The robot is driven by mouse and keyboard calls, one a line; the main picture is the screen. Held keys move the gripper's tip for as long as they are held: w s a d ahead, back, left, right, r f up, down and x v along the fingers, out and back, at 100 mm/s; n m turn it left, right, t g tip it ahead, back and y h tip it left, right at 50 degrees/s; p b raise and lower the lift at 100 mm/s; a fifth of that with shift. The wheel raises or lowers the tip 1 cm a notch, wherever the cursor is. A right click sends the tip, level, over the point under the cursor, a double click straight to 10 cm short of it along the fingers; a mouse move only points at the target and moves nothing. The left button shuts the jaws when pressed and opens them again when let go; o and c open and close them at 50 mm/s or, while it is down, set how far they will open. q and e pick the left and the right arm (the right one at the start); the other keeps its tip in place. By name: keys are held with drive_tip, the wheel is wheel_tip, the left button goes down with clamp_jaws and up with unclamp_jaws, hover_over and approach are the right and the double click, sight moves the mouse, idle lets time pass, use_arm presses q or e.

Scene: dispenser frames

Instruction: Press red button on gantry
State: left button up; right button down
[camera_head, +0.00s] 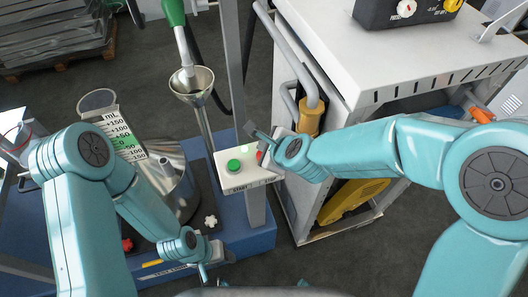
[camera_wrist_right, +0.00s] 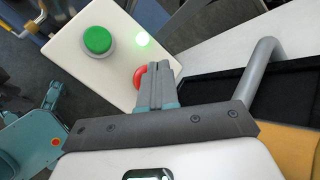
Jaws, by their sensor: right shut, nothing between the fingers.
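The white control panel (camera_head: 222,158) is on the gantry post and carries a green button (camera_head: 234,166) labelled START and a red button (camera_head: 260,157). In the right wrist view the green button (camera_wrist_right: 97,40) is clear, and the red button (camera_wrist_right: 139,76) is partly hidden behind my fingers. My right gripper (camera_wrist_right: 158,68) is shut and empty, with its fingertips over or right beside the red button; I cannot tell whether they touch it. My left gripper (camera_head: 203,273) hangs low near the blue base, and its fingers are too small to read.
A small green light (camera_wrist_right: 142,38) glows on the panel. A metal funnel (camera_head: 191,82) and a green fuel nozzle (camera_head: 175,14) are behind the panel. A white cart (camera_head: 330,60) stands close on the right. A steel measuring can (camera_head: 170,175) stands on the blue base (camera_head: 250,240).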

drive_tip(key=shift+f, duration=0.1)
idle(0.7)
drive_tip(key=shift+f+b, duration=0.35)
drive_tip(key=shift+b, duration=0.15)
drive_tip(key=shift+f+b, duration=0.5)
drive_tip(key=shift+b, duration=0.05)
idle(0.5)
drive_tip(key=shift+r, duration=0.1)
drive_tip(key=shift+r+p, duration=0.8)
drive_tip(key=shift+r, duration=0.05)
wheel_tip(320, 180, up, 5)
drive_tip(key=p, duration=0.4)
drive_tip(key=shift+p, duration=0.4)
